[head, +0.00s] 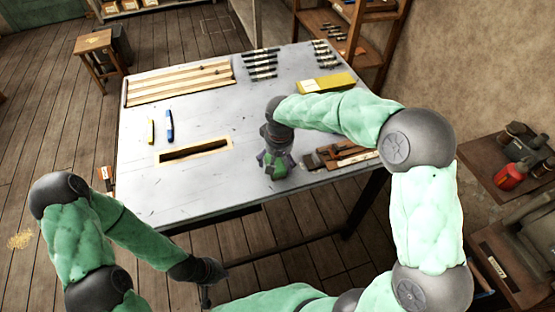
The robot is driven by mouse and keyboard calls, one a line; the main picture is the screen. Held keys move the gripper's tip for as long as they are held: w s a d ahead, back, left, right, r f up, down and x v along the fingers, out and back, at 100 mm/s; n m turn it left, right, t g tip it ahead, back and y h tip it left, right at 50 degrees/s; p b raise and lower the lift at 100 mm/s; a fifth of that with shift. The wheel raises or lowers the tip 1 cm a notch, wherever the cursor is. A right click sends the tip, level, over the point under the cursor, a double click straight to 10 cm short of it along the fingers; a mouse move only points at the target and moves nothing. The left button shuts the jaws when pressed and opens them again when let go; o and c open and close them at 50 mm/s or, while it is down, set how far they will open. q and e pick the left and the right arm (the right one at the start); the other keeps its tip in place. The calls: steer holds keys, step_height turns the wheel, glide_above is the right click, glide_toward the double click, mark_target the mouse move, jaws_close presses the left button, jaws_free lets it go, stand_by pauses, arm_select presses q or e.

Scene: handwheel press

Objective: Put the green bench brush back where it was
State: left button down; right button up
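My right arm reaches in from the right over the grey table (205,195). Its gripper (275,168) points down at the tabletop, right of the slot in the table. Green and purple patches show at its fingers. I cannot tell whether part of this is the green bench brush or only the gripper itself. No other clear green brush shows on the table. My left gripper (206,292) is low in front of the table's near edge, dark and seen from above. Its fingers are too small and dark to read.
A wood-framed slot (195,151), blue marker (169,126) and yellow marker (151,131) are at left. A slatted wooden rack (180,84), dark tools (262,64) and a yellow box (327,84) lie behind. Brown wooden tools (345,153) lie right of my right gripper.

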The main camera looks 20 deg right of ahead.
mark_target(279, 162)
arm_select(q)
step_height(279, 162, up, 3)
steer(key=shift+f+p, duration=0.1)
steer(key=shift+p, duration=1.15)
arm_select(e)
step_height(279, 162, up, 11)
steer(key=s, duration=0.1)
steer(key=shift+s, duration=0.2)
